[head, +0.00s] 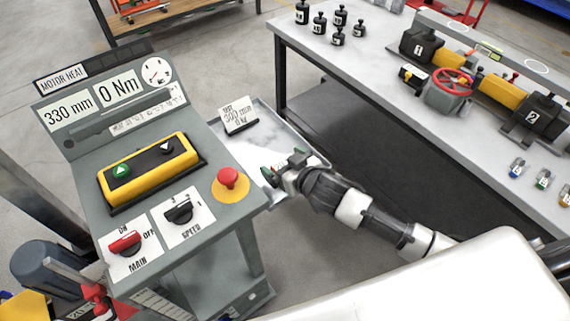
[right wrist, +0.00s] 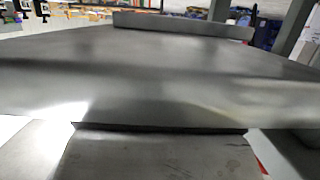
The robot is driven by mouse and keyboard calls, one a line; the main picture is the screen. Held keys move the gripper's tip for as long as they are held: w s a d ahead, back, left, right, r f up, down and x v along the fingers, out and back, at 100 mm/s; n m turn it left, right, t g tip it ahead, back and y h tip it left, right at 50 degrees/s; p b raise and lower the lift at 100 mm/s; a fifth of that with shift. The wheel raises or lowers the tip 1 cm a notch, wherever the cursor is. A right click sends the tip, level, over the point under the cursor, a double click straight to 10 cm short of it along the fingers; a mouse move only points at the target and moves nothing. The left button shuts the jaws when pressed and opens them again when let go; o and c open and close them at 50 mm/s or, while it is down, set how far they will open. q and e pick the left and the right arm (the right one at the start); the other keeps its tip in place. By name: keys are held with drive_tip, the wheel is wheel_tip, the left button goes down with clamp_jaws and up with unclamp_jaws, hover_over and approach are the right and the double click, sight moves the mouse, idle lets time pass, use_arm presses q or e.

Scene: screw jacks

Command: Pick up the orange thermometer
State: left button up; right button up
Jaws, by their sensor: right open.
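I cannot make out an orange thermometer for certain in either view. My right gripper (head: 272,176) is open and appears empty, over or beside the metal tray (head: 297,142) by the control console. It is far from the small coloured items. The right wrist view shows mostly a close grey metal surface (right wrist: 150,75). My left gripper is not in view.
The control console (head: 215,265) with a red button (head: 228,178) stands left of my right gripper. A white card (head: 237,115) stands on the tray. Black weights (head: 319,22) and a screw-jack rig with a red handwheel (head: 453,82) are on the table.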

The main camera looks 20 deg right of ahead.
drive_tip(key=shift+x, duration=0.85)
drive_tip(key=shift+s, duration=0.1)
drive_tip(key=shift+c, duration=0.5)
drive_tip(key=c, duration=0.9)
